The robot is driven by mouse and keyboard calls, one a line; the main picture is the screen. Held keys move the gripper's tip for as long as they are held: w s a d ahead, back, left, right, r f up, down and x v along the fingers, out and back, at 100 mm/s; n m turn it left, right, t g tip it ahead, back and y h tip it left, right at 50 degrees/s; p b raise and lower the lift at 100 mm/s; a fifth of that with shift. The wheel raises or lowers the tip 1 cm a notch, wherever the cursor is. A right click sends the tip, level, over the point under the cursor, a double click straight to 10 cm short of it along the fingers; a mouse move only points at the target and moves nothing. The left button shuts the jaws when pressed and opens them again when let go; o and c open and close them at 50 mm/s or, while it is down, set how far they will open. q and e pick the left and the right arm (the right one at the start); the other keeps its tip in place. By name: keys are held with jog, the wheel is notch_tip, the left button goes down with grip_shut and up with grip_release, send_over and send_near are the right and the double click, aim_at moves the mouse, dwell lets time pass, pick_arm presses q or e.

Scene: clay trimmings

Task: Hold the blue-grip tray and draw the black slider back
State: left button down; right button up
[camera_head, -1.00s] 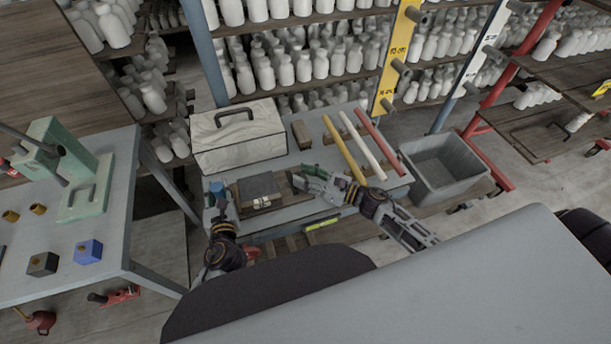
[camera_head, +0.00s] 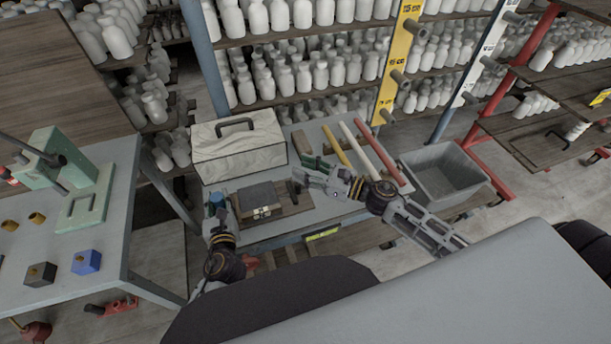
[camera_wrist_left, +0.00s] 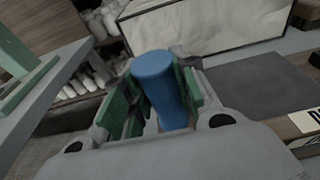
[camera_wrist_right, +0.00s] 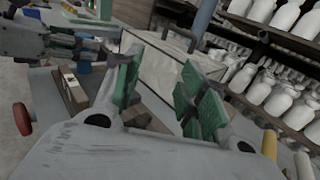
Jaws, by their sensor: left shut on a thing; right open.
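The wooden tray (camera_head: 291,207) lies on the grey bench, with a dark grey plate (camera_head: 258,195) and a small white label on it. Its upright blue grip (camera_wrist_left: 160,88) is at the left end, between the green pads of my left gripper (camera_head: 217,203). My left gripper is shut on this grip. My right gripper (camera_head: 305,170) is open and empty, above the tray's right end. Its green pads (camera_wrist_right: 160,92) stand wide apart in the right wrist view. I cannot clearly make out the black slider; my right gripper covers part of that end.
A pale toolbox (camera_head: 238,146) stands behind the tray. Yellow, white and red bars (camera_head: 374,148) lie to the right on the bench, beside a grey bin (camera_head: 445,172). A second bench (camera_head: 110,215) with a green press is at left. Shelves of bottles stand behind.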

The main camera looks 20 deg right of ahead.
pick_arm(q)
jog(key=shift+f, duration=0.1)
pick_arm(e)
jog(key=shift+r, duration=0.9)
pick_arm(q)
jog(key=c, duration=1)
grip_release()
jog(key=shift+c, duration=0.2)
jog(key=shift+s, duration=0.15)
jog(key=shift+s+r, duration=0.25)
jog(key=shift+s, duration=0.9)
jog(key=shift+s+r, duration=0.3)
jog(key=shift+s, duration=0.9)
jog(key=shift+s+r, duration=0.25)
jog(key=shift+s, duration=0.9)
jog(key=shift+r, duration=0.1)
pick_arm(e)
jog(key=shift+r, duration=0.1)
pick_arm(q)
notch_tip(320, 180, up, 9)
jog(key=p, duration=0.9)
pick_arm(e)
notch_tip(320, 180, up, 9)
pick_arm(q)
jog(key=shift+r+p, duration=0.55)
jog(key=shift+p, duration=0.05)
pick_arm(e)
jog(key=shift+r, duration=0.5)
